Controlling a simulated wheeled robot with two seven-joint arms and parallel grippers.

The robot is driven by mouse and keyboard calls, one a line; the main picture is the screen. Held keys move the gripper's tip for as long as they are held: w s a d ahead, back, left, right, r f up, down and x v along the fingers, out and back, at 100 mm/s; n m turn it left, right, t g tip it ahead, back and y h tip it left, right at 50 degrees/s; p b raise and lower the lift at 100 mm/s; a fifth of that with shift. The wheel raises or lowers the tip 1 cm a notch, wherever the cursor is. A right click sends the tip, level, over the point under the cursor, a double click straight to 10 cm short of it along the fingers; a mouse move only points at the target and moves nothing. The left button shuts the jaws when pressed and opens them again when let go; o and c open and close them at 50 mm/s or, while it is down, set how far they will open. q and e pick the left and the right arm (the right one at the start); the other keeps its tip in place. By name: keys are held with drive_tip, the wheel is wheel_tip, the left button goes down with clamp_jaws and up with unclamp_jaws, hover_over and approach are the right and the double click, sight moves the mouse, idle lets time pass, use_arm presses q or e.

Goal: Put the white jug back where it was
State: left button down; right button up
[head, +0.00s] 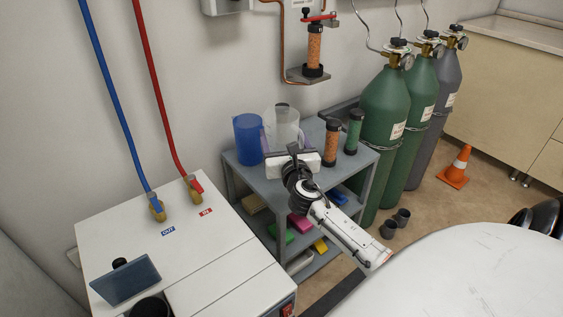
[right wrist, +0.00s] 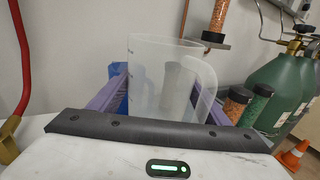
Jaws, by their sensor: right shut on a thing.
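The white jug (head: 283,124) is a translucent, open-topped vessel above the top shelf of the grey cart, between a blue jug and the orange-filled cylinder. My right gripper (head: 285,147) reaches to it from the front and is shut on it. In the right wrist view the jug (right wrist: 165,85) stands upright between the purple fingers (right wrist: 165,98). Its base is hidden by my wrist, so I cannot tell whether it touches the shelf. My left gripper is not in view.
The blue jug (head: 248,138) stands just left on the grey cart (head: 357,165). An orange-filled cylinder (head: 332,142) and a green one (head: 354,132) stand to the right. Green gas bottles (head: 383,105) are beyond. A white cabinet (head: 140,225) with hoses is at front left.

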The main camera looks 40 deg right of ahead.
wheel_tip(320, 180, down, 5)
drive_tip(key=shift+f+b, duration=0.1)
drive_tip(key=shift+b, duration=1.05)
wheel_tip(320, 180, down, 4)
drive_tip(key=shift+r+b, duration=0.2)
drive_tip(key=shift+b, duration=1)
drive_tip(key=shift+f, duration=0.2)
drive_tip(key=shift+r, duration=0.15)
drive_tip(key=shift+f, duration=0.25)
drive_tip(key=o, duration=1.5)
